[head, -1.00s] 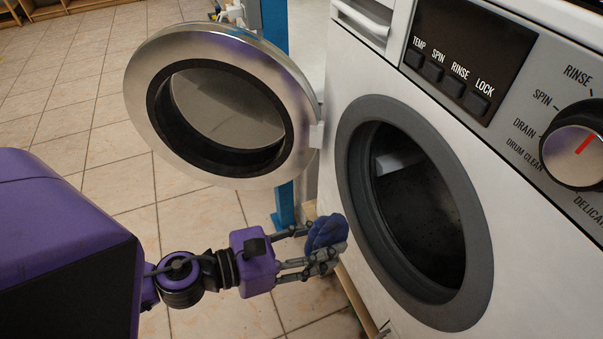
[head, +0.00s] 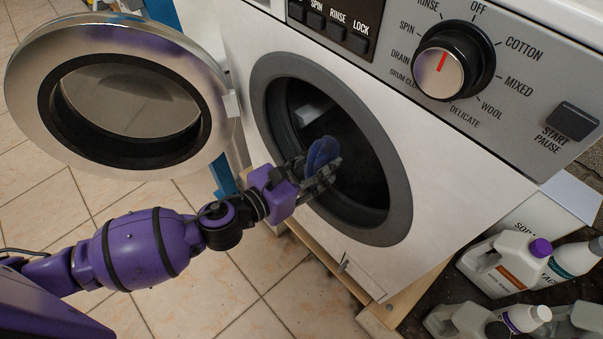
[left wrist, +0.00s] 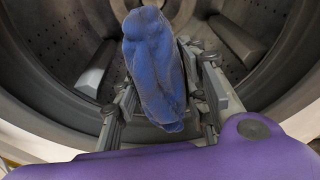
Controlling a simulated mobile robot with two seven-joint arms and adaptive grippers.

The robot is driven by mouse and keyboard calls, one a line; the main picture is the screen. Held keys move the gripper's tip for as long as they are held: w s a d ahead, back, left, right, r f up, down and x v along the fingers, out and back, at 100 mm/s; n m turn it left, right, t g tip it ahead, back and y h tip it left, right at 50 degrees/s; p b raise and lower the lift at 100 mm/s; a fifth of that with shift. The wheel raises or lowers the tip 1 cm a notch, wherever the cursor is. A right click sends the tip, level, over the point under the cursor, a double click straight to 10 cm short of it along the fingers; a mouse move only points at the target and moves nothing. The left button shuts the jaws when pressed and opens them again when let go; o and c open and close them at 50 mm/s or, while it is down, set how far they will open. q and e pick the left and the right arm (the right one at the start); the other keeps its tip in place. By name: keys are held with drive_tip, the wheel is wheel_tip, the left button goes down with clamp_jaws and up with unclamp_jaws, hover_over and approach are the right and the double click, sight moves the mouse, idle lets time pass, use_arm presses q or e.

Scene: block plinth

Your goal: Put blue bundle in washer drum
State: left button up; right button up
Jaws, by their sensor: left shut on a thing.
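The blue bundle (head: 322,153) is a soft, rolled piece of cloth. My left gripper (head: 322,172) is shut on it and holds it at the mouth of the washer drum (head: 350,150). In the left wrist view the blue bundle (left wrist: 152,65) sits between the fingers of the left gripper (left wrist: 160,95), with the perforated drum wall (left wrist: 60,40) and its paddles behind it. The washer's round door (head: 40,100) stands open to the left. My right gripper is not in view.
The dark grey ring (head: 400,215) of the opening surrounds the arm's path. The control panel with its knob (head: 440,62) is above right. Detergent bottles (head: 505,265) stand at the lower right. Tiled floor (head: 240,275) is clear below.

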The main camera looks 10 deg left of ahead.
use_arm(q)
drive_tip(key=f+b+x, duration=0.2)
drive_tip(key=b+x, duration=0.1)
drive_tip(key=x, duration=0.6)
drive_tip(key=f+b+x, duration=0.2)
drive_tip(key=b+x, duration=0.1)
drive_tip(key=x, duration=0.7)
drive_tip(key=shift+s+f, duration=0.25)
drive_tip(key=shift+a, duration=0.1)
drive_tip(key=o, duration=1.3)
drive_tip(key=shift+o, duration=0.4)
drive_tip(key=o, duration=0.7)
